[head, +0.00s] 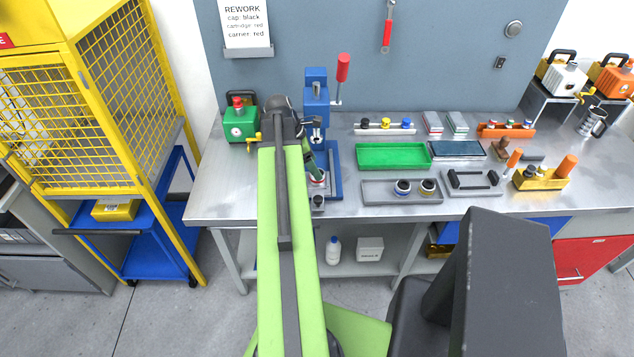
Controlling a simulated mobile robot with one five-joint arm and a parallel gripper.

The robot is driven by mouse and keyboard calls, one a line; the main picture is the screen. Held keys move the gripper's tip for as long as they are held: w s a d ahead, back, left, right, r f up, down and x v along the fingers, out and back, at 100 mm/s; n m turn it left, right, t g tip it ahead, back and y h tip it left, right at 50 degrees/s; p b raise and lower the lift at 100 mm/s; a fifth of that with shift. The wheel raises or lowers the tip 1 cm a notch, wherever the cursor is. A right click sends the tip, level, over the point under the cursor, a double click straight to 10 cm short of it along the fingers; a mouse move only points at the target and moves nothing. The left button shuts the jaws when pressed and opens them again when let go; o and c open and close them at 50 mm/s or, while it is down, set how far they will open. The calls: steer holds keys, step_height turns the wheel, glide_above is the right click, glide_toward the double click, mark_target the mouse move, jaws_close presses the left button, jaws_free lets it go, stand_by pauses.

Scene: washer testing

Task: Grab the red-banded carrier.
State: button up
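A small pale piece with a red band (317,177) shows at the base of the blue hand press (333,172), just right of my green arm. It looks like the red-banded carrier, but it is partly covered. My gripper (310,162) is close above and beside it, mostly hidden by my arm. I cannot tell whether its fingers touch the piece or are open. Two other round carriers, one with a blue band (403,187) and one with a yellow-orange band (428,186), stand in a grey tray (376,194).
The press has a red-handled lever (342,68). A green tray (393,155) and a dark blue tray (457,149) lie to its right. A green box (239,127) stands at left. A rework card (246,22) reads cap black, cartridge red, carrier red.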

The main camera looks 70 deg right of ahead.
steer(key=b+x, duration=0.3)
steer(key=x, duration=0.1)
steer(key=shift+f, duration=0.15)
jaws_close()
